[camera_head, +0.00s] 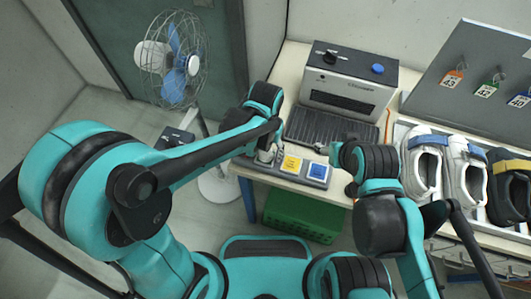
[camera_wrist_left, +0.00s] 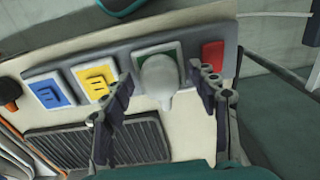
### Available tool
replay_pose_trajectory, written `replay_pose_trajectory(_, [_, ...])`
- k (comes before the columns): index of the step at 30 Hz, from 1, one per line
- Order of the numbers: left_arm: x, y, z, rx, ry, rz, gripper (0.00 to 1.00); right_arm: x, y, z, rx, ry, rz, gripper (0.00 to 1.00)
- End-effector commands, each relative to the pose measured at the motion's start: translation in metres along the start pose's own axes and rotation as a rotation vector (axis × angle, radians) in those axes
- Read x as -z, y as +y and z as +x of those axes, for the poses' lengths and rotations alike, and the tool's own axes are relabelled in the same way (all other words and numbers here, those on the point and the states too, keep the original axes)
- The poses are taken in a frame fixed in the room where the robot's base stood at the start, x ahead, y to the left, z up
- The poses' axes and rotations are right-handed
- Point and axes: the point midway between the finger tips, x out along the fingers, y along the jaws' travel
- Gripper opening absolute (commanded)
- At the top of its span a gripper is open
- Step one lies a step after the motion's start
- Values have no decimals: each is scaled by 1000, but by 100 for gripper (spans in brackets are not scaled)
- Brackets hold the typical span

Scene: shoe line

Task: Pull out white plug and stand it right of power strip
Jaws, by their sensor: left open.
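The power strip (camera_wrist_left: 136,57) is a dark grey bar, also in the head view (camera_head: 304,169). It has a blue socket (camera_wrist_left: 47,92), a yellow socket (camera_wrist_left: 95,83), a pale socket plate and a red switch (camera_wrist_left: 213,53).
A grey machine (camera_head: 346,85) with a blue button and a dark grille stands behind the strip. Shoes (camera_head: 422,165) stand in a rack at the right. A fan (camera_head: 175,58) stands on the floor at left. A green crate (camera_head: 300,215) is under the table.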

Motion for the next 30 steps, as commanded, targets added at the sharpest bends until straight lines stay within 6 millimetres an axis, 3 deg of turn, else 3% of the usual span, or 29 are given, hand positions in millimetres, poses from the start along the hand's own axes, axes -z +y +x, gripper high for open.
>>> replay_pose_trajectory(16, [0,0,0,0,0,0,60,0,0,0,0,0,0,58])
replay_pose_trajectory(23, [0,0,0,0,0,0,0,0,0,0,0,0,0,58])
replay_pose_trajectory(30, [0,0,-3,0,0,0,0,1,0,-2,0,0,0,58])
